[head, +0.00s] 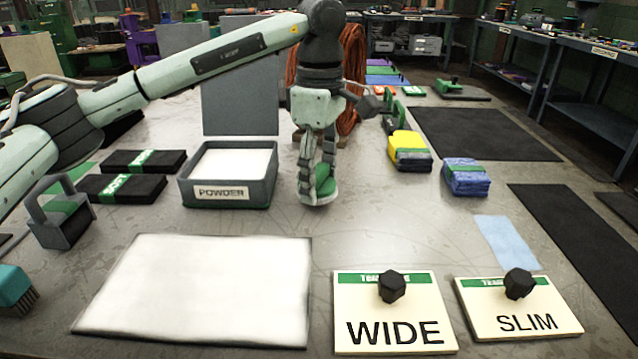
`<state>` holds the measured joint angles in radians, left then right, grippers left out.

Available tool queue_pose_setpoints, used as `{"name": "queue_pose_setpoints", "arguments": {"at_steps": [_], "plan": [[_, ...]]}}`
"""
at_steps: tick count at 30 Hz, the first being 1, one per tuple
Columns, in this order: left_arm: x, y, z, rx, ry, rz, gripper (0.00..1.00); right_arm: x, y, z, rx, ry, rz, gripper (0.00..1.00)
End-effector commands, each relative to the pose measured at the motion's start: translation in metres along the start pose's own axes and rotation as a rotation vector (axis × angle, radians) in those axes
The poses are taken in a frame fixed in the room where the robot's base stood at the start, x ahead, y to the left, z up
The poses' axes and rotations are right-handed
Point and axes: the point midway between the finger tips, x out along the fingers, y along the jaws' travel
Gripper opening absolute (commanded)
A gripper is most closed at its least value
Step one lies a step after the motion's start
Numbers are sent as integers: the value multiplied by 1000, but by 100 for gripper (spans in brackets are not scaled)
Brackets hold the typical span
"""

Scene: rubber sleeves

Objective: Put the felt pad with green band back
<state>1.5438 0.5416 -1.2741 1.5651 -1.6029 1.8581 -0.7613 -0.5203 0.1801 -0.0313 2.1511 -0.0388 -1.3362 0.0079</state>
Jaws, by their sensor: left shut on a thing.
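My left gripper (316,170) points straight down, just right of the powder box. It is shut on the felt pad (322,198), a pale, rounded pad with green showing at its side. The fingers cover much of the pad, and I cannot tell whether its underside touches the table. The powder box (185,188) is a grey, open tray labelled POWDER, with a white surface inside. My right gripper is not in view.
A white sheet (200,290) lies in front. The WIDE plate (393,315) and SLIM plate (517,308) have black knobs. Blue cloths (466,175), a yellow sponge stack (409,147) and black folded packs (120,188) stand around. Bare table lies between gripper and WIDE plate.

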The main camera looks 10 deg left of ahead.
Motion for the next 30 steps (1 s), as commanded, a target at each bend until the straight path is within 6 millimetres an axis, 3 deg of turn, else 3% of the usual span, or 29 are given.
{"name": "queue_pose_setpoints", "arguments": {"at_steps": [4,17,18,21,22,30], "plan": [[17,0,0,0,-1,0,30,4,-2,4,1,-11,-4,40],[22,0,0,0,-1,1,30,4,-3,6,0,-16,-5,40],[21,0,0,0,-1,1,62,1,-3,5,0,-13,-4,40],[21,0,0,0,-1,0,75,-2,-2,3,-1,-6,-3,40],[21,0,0,0,-1,0,78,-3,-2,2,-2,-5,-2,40],[21,0,0,0,-1,0,78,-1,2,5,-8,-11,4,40]]}}
